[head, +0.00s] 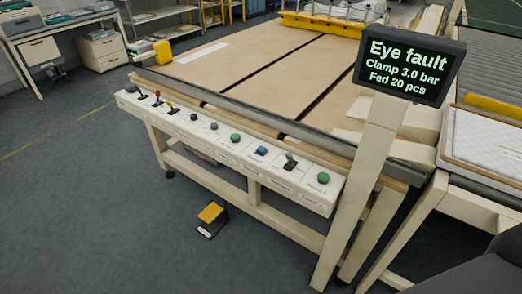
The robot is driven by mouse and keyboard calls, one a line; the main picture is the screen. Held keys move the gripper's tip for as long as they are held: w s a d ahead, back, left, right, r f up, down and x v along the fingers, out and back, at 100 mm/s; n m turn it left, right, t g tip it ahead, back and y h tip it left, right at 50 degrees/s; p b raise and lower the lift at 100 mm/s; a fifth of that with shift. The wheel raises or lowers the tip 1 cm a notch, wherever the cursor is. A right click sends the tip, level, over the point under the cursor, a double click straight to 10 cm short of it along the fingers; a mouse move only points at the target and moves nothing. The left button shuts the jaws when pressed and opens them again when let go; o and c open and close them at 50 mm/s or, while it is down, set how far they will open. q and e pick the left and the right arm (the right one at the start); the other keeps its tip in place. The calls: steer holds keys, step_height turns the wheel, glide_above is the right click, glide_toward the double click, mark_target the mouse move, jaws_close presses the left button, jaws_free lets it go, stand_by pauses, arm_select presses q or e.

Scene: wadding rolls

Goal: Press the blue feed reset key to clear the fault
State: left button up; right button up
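In the head view, the blue key (261,151) sits on the sloped cream control panel (222,153) along the front edge of a long work table. A green button (235,138) is to its left, and a black lever switch (290,161) and another green button (323,178) are to its right. The small labels are too small to read. The display (409,67) on a post reads "Eye fault", "Clamp 3.0 bar", "Fed 20 pcs". Neither of my grippers shows in the view.
The display post (365,190) rises near the panel's right end. A yellow foot pedal (211,213) lies on the floor below the panel. A conveyor with a white quilted pad (484,142) stands at the right. The floor (90,200) at the left front is clear.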

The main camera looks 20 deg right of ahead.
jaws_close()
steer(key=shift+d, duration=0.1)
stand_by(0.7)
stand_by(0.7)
